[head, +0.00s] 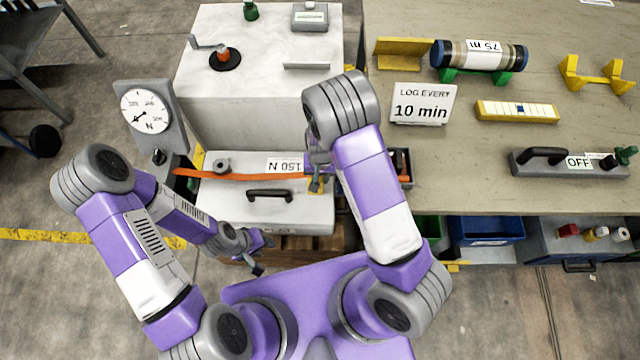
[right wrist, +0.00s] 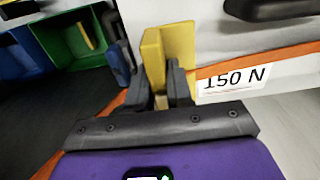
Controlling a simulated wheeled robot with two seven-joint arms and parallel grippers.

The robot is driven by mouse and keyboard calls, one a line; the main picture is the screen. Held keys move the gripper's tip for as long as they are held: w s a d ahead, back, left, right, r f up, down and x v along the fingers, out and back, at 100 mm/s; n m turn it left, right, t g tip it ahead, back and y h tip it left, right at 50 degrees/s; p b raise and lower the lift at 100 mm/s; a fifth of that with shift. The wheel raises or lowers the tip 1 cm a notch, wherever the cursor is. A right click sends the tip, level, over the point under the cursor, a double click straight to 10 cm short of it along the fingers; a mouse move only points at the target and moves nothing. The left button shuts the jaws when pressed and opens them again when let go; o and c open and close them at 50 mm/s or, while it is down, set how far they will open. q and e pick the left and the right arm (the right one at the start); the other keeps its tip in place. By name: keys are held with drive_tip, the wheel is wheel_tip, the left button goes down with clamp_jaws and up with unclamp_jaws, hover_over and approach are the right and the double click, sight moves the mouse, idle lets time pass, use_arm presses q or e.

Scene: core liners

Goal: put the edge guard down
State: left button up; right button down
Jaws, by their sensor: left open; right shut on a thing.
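A yellow L-shaped edge guard (right wrist: 168,52) stands between the fingers of my right gripper (right wrist: 155,82) in the right wrist view. That gripper is shut on it. In the head view my right gripper (head: 318,172) is over the right part of the pale lidded box, by the orange strap (head: 240,177), and my arm hides much of it. I cannot tell whether the guard touches the strap or the lid. My left gripper (head: 258,258) is open and empty, low in front of the box. Another yellow angle piece (head: 404,52) lies on the bench at the right.
The lid carries a black handle (head: 270,194) and a "150 N" label (head: 285,164). A dial gauge (head: 145,110) stands at the left. The bench holds a core tube (head: 480,56), a "10 min" sign (head: 421,104) and a yellow cradle (head: 597,75).

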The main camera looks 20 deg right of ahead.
wheel_tip(320, 180, down, 4)
drive_tip(key=shift+f+b, duration=0.25)
drive_tip(key=shift+b, duration=0.5)
drive_tip(key=shift+r, duration=0.1)
drive_tip(key=c, duration=1.5)
unclamp_jaws()
drive_tip(key=shift+f, duration=0.25)
drive_tip(key=o, duration=0.5)
drive_tip(key=shift+r, duration=0.1)
